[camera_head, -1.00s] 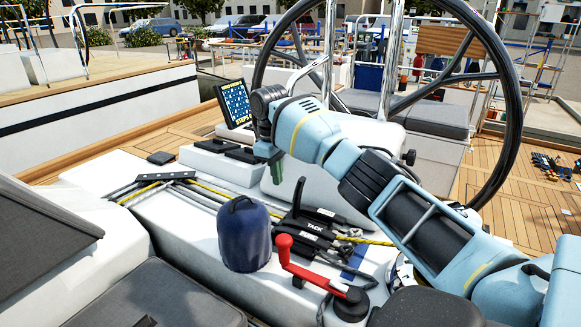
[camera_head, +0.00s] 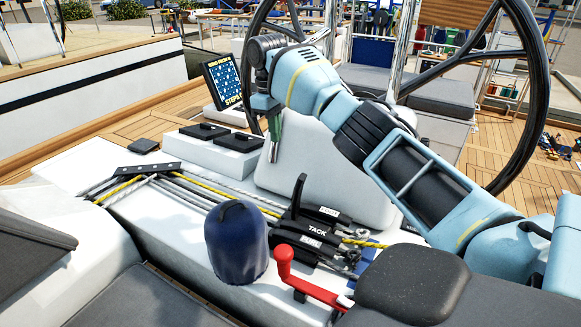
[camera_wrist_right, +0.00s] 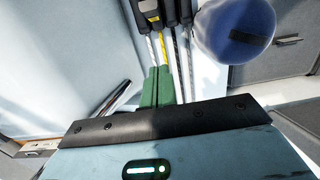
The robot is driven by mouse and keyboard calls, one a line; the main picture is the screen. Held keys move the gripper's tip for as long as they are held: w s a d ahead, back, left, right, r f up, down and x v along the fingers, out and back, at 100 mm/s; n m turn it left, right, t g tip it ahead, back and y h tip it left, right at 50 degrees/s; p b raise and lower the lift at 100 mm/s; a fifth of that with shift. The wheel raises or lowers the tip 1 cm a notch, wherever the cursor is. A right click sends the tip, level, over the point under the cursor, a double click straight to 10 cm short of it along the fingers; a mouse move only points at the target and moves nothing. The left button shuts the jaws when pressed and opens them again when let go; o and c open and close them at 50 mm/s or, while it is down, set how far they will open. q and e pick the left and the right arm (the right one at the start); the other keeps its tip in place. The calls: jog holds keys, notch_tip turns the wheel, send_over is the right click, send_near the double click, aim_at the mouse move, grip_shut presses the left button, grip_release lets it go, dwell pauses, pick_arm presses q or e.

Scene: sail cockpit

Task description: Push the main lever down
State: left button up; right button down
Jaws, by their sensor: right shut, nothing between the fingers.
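A bank of black rope clutches (camera_head: 318,232) stands on the white cockpit top. One black lever (camera_head: 298,195) sticks up from it; the other levers lie flat. One label reads TACK; the others are too small to read, so I cannot tell by label which is the main lever. My right gripper (camera_head: 275,140) has green fingers that point down, shut and empty. It hangs above and behind the raised lever, apart from it. In the right wrist view its fingers (camera_wrist_right: 156,87) are together over the ropes, with the clutches (camera_wrist_right: 158,12) at the top edge. My left gripper is out of view.
A dark blue covered winch (camera_head: 237,240) and a red-handled crank (camera_head: 285,265) stand in front of the clutches. Ropes (camera_head: 190,188) run left from them. A display (camera_head: 222,82) and the large steering wheel (camera_head: 530,90) are behind. A dark grey pad (camera_head: 412,280) is front right.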

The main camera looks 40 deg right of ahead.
jog(key=shift+s, duration=0.15)
jog(key=s+d+f+p, duration=0.1)
jog(key=s+f, duration=0.3)
jog(key=f, duration=0.6)
jog(key=shift+s+f+p, duration=0.2)
jog(key=shift+f+p, duration=0.1)
jog(key=shift+d, duration=0.1)
jog(key=shift+d, duration=0.1)
dwell(0.3)
